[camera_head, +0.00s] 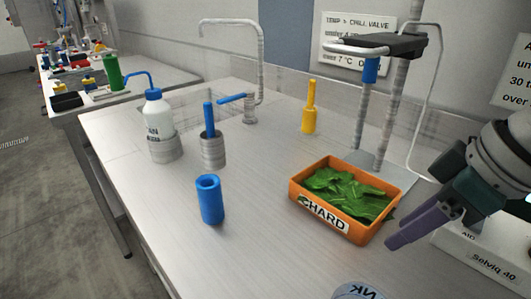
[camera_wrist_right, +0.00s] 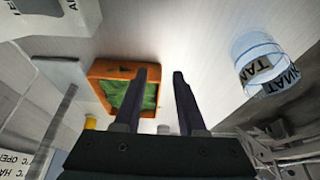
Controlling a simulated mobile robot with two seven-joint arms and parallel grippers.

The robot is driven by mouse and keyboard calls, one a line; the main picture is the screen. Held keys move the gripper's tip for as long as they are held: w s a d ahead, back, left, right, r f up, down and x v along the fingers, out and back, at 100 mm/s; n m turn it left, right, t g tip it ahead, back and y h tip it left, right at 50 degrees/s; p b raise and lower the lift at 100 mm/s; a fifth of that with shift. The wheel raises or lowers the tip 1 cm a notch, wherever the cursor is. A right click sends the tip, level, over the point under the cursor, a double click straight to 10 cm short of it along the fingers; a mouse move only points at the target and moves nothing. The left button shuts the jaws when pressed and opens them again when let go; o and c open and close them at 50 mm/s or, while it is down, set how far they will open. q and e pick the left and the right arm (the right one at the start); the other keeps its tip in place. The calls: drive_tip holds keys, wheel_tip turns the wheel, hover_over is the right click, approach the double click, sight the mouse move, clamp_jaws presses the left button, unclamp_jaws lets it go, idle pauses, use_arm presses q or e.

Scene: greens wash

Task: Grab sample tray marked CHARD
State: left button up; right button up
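The orange sample tray (camera_head: 298,199) sits on the bench in the head view, with a white label reading CHARD on its front wall and green leaves (camera_head: 345,190) inside. My right gripper (camera_head: 400,240) is to the right of the tray, above the bench, its purple fingers pointing down and left. In the right wrist view the two fingers (camera_wrist_right: 160,75) are spread apart with nothing between them. The tray (camera_wrist_right: 112,70) shows there beyond and left of the fingers, partly covered by one of them. My left gripper is in neither view.
A blue cylinder (camera_head: 210,202), a wash bottle (camera_head: 158,115) in a holder and a yellow bottle (camera_head: 310,108) stand around the bench. A stand (camera_head: 366,100) rises behind the tray. A white device (camera_head: 475,250) is at right. A clear container (camera_wrist_right: 258,60) shows in the wrist view.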

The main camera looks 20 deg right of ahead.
approach(324, 204)
wheel_tip(324, 204, down, 5)
drive_tip(key=shift+r, duration=0.2)
drive_tip(key=shift+w+a, duration=0.3)
drive_tip(key=shift+w, duration=0.55)
drive_tip(key=b+x, duration=0.1)
drive_tip(key=x, duration=0.4)
drive_tip(key=shift+w+f+b, duration=0.1)
drive_tip(key=shift+b, duration=0.2)
drive_tip(key=shift+c, duration=0.3)
clamp_jaws()
